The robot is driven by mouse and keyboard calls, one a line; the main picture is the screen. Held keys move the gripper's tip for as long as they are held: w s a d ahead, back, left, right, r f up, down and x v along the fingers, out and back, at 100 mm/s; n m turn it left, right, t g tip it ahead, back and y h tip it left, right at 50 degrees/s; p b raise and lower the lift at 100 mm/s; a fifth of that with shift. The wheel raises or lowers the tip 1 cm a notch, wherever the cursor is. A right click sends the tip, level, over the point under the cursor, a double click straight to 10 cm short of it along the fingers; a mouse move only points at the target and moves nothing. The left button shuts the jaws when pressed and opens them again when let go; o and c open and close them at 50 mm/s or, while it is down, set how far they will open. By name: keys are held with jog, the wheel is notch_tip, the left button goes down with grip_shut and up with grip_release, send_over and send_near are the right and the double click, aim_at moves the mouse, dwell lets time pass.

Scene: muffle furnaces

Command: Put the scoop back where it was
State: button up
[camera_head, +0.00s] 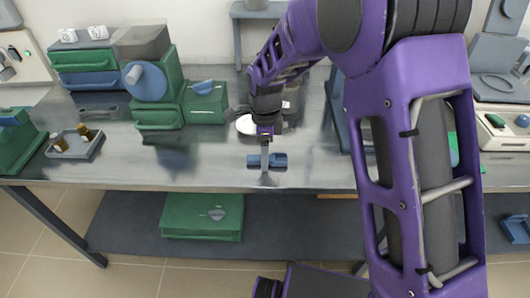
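My gripper (265,133) points down over the middle of the steel bench, near its front. Directly below it a thin grey stem runs down to a small blue piece (280,160). This may be the scoop, but it is too small to be sure. The stem seems to meet the gripper's tip. The fingers are too small and dark to show whether they are shut on it. A white round dish (246,124) shows just behind and left of the gripper, partly covered by my arm.
Green cabinets (157,117) with a blue round part stand on the left, with a small blue bowl (203,87) on one. A grey tray (88,147) holds small brown items. A green case (202,216) lies on the lower shelf. The front left-centre bench is clear.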

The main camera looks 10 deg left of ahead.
notch_tip(320, 180, up, 12)
jog(key=p, duration=0.2)
jog(key=shift+r, duration=0.15)
dwell(0.4)
dwell(0.3)
